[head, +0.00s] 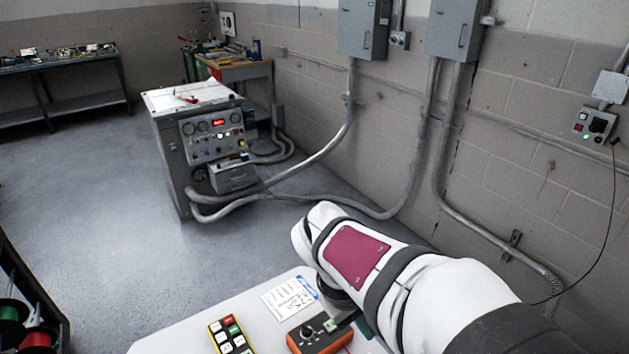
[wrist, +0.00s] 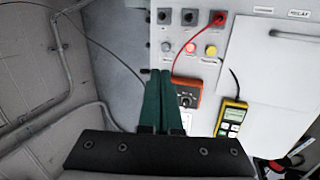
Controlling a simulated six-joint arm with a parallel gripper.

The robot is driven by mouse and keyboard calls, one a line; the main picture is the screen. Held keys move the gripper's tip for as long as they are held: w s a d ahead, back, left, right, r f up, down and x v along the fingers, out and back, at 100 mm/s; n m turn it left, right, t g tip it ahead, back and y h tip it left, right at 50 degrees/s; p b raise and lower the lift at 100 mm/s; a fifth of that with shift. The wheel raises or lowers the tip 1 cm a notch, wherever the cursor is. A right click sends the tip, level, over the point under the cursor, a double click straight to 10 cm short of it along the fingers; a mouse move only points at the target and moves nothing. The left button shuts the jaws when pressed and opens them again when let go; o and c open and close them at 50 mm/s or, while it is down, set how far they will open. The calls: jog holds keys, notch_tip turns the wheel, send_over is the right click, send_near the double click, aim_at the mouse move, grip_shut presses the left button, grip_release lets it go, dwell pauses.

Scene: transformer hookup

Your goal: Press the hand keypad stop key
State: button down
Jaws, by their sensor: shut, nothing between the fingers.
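The hand keypad (head: 231,339) is a yellow-edged unit with red, green and white keys, lying on the pale bench at the bottom of the head view, cut off by the frame. A red key (head: 228,320) is near its top; I cannot read its label. A yellow-edged handheld unit (wrist: 231,118), which looks like the same keypad, lies to the right of my fingers in the wrist view. My gripper (wrist: 160,74) has dark green fingers, shut together and empty, apart from the keypad. In the head view my arm hides most of the gripper.
An orange meter with a dial (head: 320,334) lies between keypad and arm; it also shows in the wrist view (wrist: 187,92). A paper sheet (head: 290,297) lies behind it. A red lead (wrist: 195,38) loops from a jack across the wrist view. Conduits (head: 440,180) run along the wall.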

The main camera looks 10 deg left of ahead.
jog(key=w+a+f+n+t, duration=0.2)
jog(key=w+a+n, duration=0.3)
jog(key=a, duration=0.2)
jog(key=n+t+y, duration=0.2)
jog(key=n+t, duration=0.3)
jog(key=n, duration=0.7)
send_over(228, 320)
jog(key=s, duration=0.1)
notch_tip(228, 320, down, 7)
jog(key=shift+a+r, duration=0.1)
jog(key=shift+a, duration=0.2)
jog(key=shift+f, duration=4.45)
jog(key=shift+f, duration=0.1)
jog(key=shift+f, duration=0.3)
